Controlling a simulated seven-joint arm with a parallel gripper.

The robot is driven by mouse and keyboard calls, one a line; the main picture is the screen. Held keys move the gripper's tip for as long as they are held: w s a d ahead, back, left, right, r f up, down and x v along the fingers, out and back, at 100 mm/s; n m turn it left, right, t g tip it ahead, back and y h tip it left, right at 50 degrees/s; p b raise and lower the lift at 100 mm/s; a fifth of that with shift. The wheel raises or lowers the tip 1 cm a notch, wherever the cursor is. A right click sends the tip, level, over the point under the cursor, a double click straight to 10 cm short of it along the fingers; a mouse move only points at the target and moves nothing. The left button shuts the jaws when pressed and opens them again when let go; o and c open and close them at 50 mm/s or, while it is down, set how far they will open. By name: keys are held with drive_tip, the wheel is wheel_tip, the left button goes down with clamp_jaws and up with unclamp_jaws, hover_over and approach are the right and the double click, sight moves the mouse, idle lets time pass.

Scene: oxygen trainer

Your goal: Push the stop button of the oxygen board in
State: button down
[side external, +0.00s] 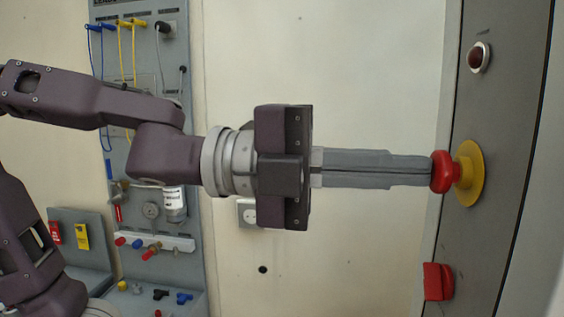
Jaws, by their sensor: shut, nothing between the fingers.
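The stop button is a red mushroom head (441,172) on a round yellow plate (470,173), fixed to the grey oxygen board (490,230) at the right. My gripper (430,169) is shut and empty, with its long grey fingers pointing right. The fingertips are at the red head and appear to touch it. I cannot tell from this view how far the button is pressed.
Above the button is a dark red lamp or knob (480,56) in a silver ring. Below it is a red block-shaped part (438,281). A grey tool panel (140,70) with hanging blue and yellow cables stands at the left. The wall between is mostly bare.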

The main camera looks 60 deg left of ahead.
drive_tip(key=v, duration=1.4)
